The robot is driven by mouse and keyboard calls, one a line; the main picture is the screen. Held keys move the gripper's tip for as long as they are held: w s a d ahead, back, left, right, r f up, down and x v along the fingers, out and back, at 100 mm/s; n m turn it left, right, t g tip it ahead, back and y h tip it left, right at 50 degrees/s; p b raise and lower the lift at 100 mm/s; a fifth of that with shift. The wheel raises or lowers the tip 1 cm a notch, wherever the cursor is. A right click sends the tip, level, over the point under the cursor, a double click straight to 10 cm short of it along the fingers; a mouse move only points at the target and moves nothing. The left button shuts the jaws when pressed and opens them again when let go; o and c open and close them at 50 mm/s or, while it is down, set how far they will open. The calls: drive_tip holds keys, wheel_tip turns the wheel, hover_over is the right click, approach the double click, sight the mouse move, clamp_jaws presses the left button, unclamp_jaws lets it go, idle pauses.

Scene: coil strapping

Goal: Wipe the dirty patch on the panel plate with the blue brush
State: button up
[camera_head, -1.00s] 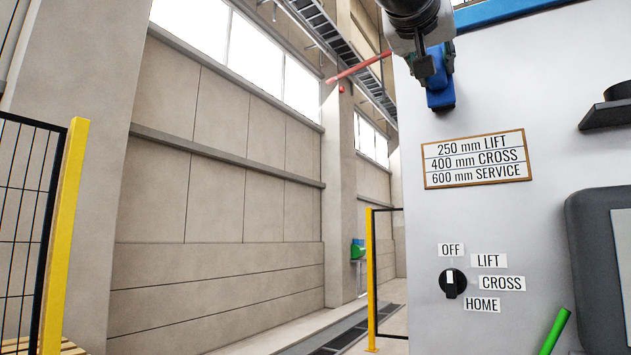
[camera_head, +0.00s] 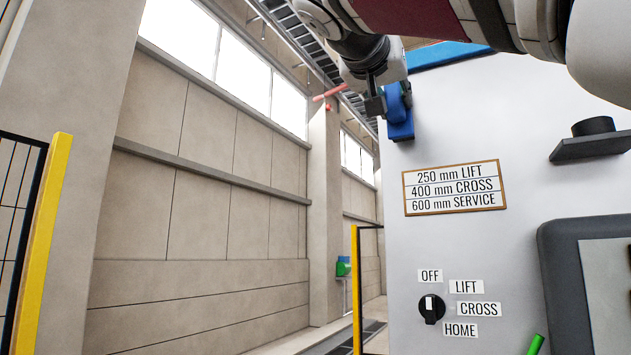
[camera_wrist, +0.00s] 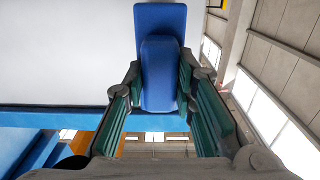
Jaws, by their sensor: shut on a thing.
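My gripper (camera_head: 375,105) is at the top of the head view, its arm reaching in from the top right. It is shut on the blue brush (camera_head: 400,118), which sits beside the upper left edge of the white panel face. In the wrist view, the brush (camera_wrist: 160,75) stands between the green-padded fingers (camera_wrist: 162,112). A framed plate (camera_head: 455,187) reading LIFT, CROSS and SERVICE is on the panel, below and right of the brush. I cannot make out a dirty patch on it or elsewhere. Whether the brush touches the panel is unclear.
A rotary knob (camera_head: 431,308) with labels is low on the panel. A dark shelf (camera_head: 592,147) bearing a black round object juts out at the right. A dark grey housing (camera_head: 565,285) and a green rod (camera_head: 536,345) are lower right. A yellow post (camera_head: 356,285) stands left of the panel.

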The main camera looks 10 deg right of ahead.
drive_tip(key=shift+v, duration=2.65)
drive_tip(key=shift+p+v, duration=0.3)
drive_tip(key=shift+v, duration=1.2)
